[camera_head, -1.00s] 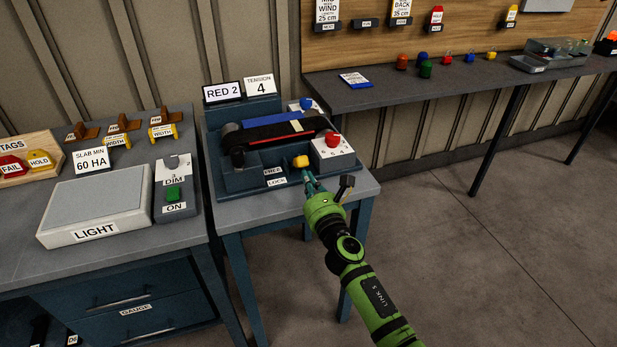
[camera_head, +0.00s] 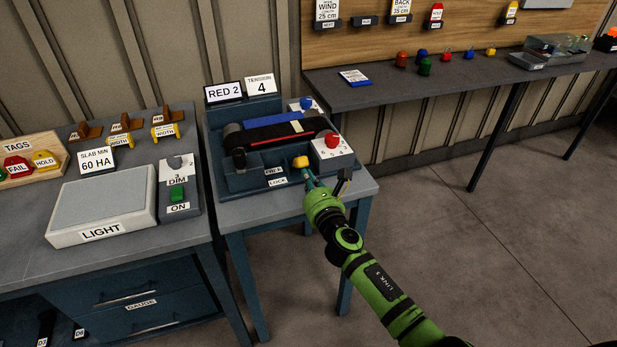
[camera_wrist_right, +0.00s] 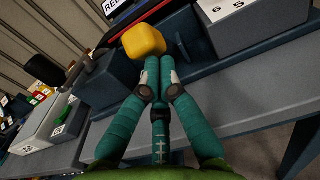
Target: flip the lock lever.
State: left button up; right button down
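The lock lever shows as a yellow knob (camera_head: 300,162) at the front of the belt press (camera_head: 240,180), next to the FREE and LOCK labels. The knob also fills the upper middle of the right wrist view (camera_wrist_right: 144,40). My right gripper (camera_head: 309,183) is at the knob's front side. In the right wrist view its teal fingers (camera_wrist_right: 159,64) lie side by side, shut with nothing seen between them. Their tips are at the knob's lower edge and seem to touch it. The lever's stem is hidden. My left gripper is not in view.
A blue knob (camera_head: 306,103) is behind. The left bench holds a light box (camera_head: 102,207) and a green-switched DIM unit (camera_head: 177,196). Open floor lies to the right.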

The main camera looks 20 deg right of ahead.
aim_at(304, 158)
jog(key=r+p, duration=0.1)
jog(key=p, duration=0.1)
jog(key=w+r+p, duration=0.1)
jog(key=p, duration=0.2)
jog(key=shift+w+r+g, duration=0.1)
jog(key=shift+r+g, duration=0.2)
jog(key=shift+r, duration=0.1)
jog(key=shift+w+r+p, duration=0.55)
jog(key=shift+r, duration=0.1)
jog(key=shift+w+r, duration=0.45)
jog(key=shift+w, duration=0.15)
jog(key=shift+w+a+r+p, duration=0.1)
jog(key=shift+w+r, duration=0.15)
jog(key=shift+w, duration=0.25)
jog(key=shift+w+d+r+p, duration=0.1)
jog(key=shift+w+r, duration=0.2)
jog(key=shift+w, duration=0.15)
jog(key=shift+w+a+r+p, duration=0.1)
jog(key=shift+w+r, duration=0.15)
jog(key=shift+w, duration=0.25)
